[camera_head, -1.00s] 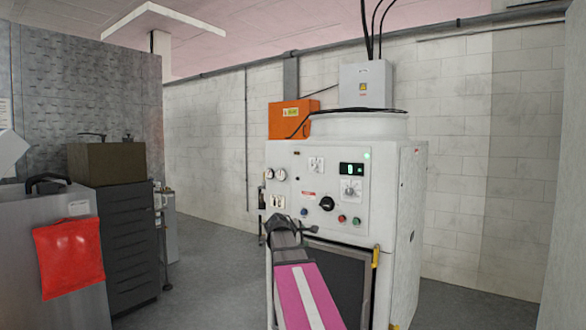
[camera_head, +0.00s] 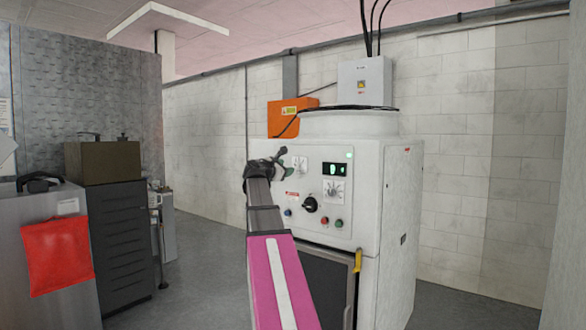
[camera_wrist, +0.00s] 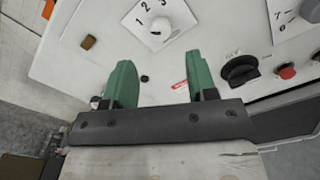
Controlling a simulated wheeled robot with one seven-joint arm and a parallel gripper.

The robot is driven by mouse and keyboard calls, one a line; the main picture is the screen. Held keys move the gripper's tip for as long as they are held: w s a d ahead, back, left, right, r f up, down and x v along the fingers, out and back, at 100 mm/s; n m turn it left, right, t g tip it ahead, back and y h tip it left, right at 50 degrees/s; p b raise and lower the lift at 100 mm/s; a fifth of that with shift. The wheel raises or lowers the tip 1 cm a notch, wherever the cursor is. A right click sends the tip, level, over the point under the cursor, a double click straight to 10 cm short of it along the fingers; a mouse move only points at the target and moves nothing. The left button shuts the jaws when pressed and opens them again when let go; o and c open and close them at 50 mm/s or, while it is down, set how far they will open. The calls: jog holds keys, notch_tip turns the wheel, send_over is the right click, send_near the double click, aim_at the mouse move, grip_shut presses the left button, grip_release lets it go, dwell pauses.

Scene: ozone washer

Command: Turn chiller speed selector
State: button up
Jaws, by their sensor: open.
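The white machine's control panel (camera_head: 322,222) carries several knobs and buttons. A white plate marked 1, 2, 3 with a pale round selector knob (camera_wrist: 161,28) is at the top of the wrist view; in the head view this plate (camera_head: 300,164) is small, just right of my gripper (camera_head: 281,157). I cannot read which control is named chiller speed. My gripper (camera_wrist: 160,80) is open in the wrist view, its two green fingers apart with nothing between them. The fingertips point toward the plate, below the knob and apart from it in the picture.
A black rotary knob (camera_wrist: 240,71) and a red button (camera_wrist: 286,72) are right of the fingers. A numbered dial (camera_head: 334,190) sits under a lit green display (camera_head: 335,169). A brown piece (camera_wrist: 88,42) is on the panel at left. Grey cabinets (camera_head: 116,238) stand at far left.

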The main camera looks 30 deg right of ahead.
aim_at(296, 166)
jog(key=x, duration=0.6)
jog(key=shift+d, duration=0.35)
jog(key=c, duration=0.9)
